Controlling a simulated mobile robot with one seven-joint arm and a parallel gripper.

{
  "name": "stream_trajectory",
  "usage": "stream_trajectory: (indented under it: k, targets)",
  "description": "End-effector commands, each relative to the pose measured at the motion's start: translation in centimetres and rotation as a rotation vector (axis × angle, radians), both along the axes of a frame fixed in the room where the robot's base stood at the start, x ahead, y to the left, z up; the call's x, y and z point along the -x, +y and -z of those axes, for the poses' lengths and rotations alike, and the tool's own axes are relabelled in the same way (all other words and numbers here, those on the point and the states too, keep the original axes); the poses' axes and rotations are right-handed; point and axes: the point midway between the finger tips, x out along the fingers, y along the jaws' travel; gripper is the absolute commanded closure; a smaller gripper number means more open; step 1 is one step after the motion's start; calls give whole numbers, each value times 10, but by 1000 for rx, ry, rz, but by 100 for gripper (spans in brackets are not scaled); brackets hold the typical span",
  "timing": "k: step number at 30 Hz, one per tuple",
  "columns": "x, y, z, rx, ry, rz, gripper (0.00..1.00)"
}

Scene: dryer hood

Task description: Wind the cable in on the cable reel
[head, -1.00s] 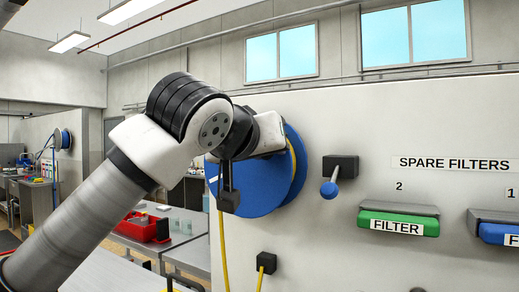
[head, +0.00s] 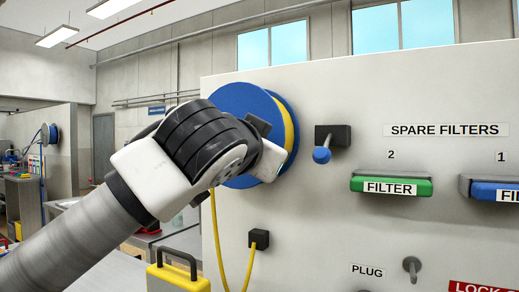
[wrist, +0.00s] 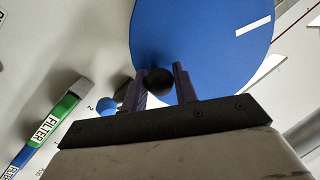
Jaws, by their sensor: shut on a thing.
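The cable reel is a large blue disc (head: 240,100) on the grey wall panel, with yellow cable (head: 289,128) wound behind its front face. In the wrist view the blue face (wrist: 205,40) has a white stripe near its edge. My gripper (wrist: 161,85) is shut on a round black knob (wrist: 159,82) in front of the reel face. In the head view my own wrist hides the fingers and knob. The loose yellow cable (head: 216,240) hangs below the reel in a loop up to a black block (head: 259,239) on the panel.
A blue-knobbed black fitting (head: 333,137) sticks out right of the reel. Further right are a green filter (head: 391,186) and a blue filter (head: 500,190). A metal peg (head: 412,265) is below. A yellow case (head: 178,280) stands at the bottom.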

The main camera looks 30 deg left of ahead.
Motion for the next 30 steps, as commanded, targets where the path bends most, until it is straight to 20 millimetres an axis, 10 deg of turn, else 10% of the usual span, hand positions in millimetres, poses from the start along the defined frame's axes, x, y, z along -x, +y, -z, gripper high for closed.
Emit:
stream_trajectory:
  k: [17,18,22,30]
  targets:
    - [0,0,2,-33,-2,0,100]
    - [0,0,1,-33,-2,0,69]
    - [0,0,2,-32,-2,0,52]
    - [0,0,2,-32,-1,0,52]
